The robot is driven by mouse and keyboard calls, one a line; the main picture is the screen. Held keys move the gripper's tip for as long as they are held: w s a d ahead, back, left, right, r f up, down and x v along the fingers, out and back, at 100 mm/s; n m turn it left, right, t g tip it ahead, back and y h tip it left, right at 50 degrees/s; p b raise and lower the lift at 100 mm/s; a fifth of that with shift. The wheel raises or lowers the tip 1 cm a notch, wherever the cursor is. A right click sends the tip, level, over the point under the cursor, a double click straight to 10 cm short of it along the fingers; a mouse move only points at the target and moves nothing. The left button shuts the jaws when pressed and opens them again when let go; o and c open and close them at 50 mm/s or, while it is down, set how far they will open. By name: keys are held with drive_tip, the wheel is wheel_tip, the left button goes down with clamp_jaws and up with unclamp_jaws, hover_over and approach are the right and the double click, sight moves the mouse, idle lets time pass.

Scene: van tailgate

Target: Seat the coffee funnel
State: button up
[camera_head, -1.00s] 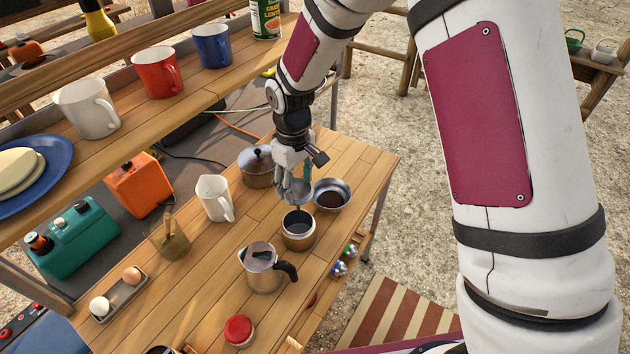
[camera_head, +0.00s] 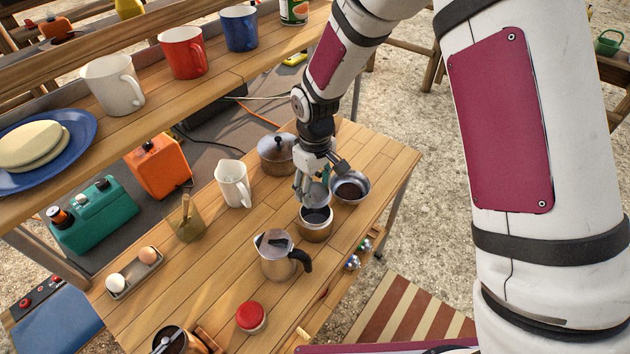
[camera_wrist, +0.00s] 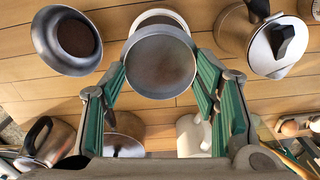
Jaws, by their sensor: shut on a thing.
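My gripper (camera_wrist: 163,78) is shut on the coffee funnel (camera_wrist: 160,65), a round metal cup with a faint brownish tint inside. In the head view the funnel (camera_head: 318,193) hangs just above the open metal pot base (camera_head: 316,230). In the wrist view the funnel covers most of the base, whose pale rim (camera_wrist: 160,17) shows past its far edge. The funnel's underside is hidden, and I cannot tell how wide the gap is. The pot's upper part (camera_head: 278,262), with a black handle, stands upright in front of the base.
A metal bowl of dark grounds (camera_head: 362,195) stands close right of the base. A lidded pot (camera_head: 277,155) and white pitcher (camera_head: 232,186) stand behind and left. A red-lidded jar (camera_head: 251,318) is nearer the front. The shelf with mugs (camera_head: 150,112) runs along the left.

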sight(315, 197)
drive_tip(key=shift+f+b, duration=0.9)
drive_tip(key=shift+f, duration=2.35)
drive_tip(key=o, duration=1.2)
wheel_tip(315, 197, up, 12)
